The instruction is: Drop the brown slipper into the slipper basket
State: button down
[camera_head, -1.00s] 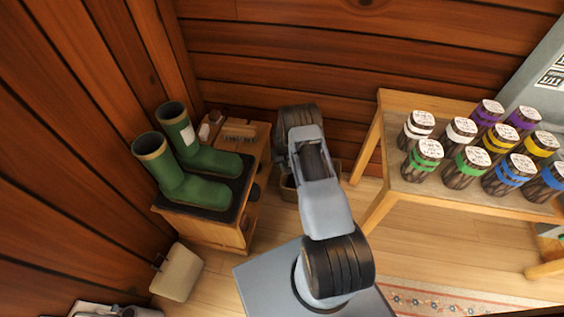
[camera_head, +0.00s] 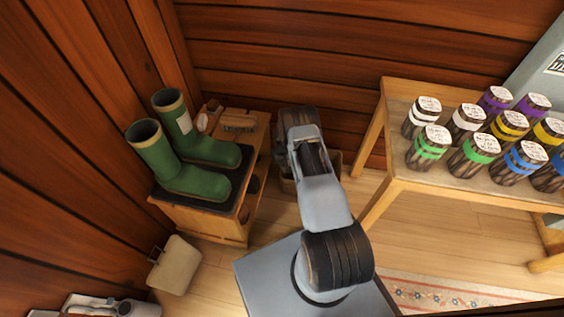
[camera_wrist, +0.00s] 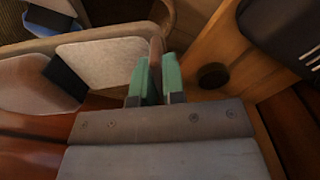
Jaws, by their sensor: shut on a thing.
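In the wrist view my gripper (camera_wrist: 154,82), with green fingertips, is shut on a thin brown edge, which I take to be the side of the brown slipper (camera_wrist: 156,48). A pale, fuzzy surface (camera_wrist: 105,62) beside the fingers looks like its lining. Most of the slipper's shape is unclear, and it is hidden in the head view. The slipper basket (camera_head: 288,186) stands on the floor in the head view, between the boot bench and the jar table. My arm covers much of it. The gripper's fingers are hidden behind my arm there.
A wooden bench (camera_head: 215,228) with green boots (camera_head: 190,180) and brushes (camera_head: 238,121) stands left of the basket. A wooden table (camera_head: 420,180) with several banded jars stands at right. A beige case (camera_head: 175,265) is on the floor at front left. A plank wall is close behind.

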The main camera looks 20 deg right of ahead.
jog(key=c, duration=1.1)
grip_release()
notch_tip(320, 180, up, 14)
jog(key=p, duration=0.4)
jog(key=shift+f, duration=0.1)
jog(key=s+a+r+t+p, duration=0.1)
jog(key=s+a+r+p, duration=0.3)
jog(key=r, duration=1)
jog(key=s+a+r+p, duration=0.1)
jog(key=r+p, duration=0.5)
jog(key=r, duration=0.7)
jog(key=s+a+r+t+p, duration=0.1)
jog(key=s+a+r+p, duration=0.15)
jog(key=r+p, duration=0.75)
jog(key=shift+t, duration=0.8)
jog(key=s+a+r+p, duration=0.2)
jog(key=s+r, duration=0.4)
jog(key=r, duration=0.2)
jog(key=s+a+r+p, duration=0.2)
jog(key=s+r, duration=0.4)
jog(key=r, duration=0.3)
jog(key=s+a+r+p, duration=0.2)
jog(key=s+r+p, duration=0.2)
jog(key=r, duration=0.5)
jog(key=shift+s, duration=1.4)
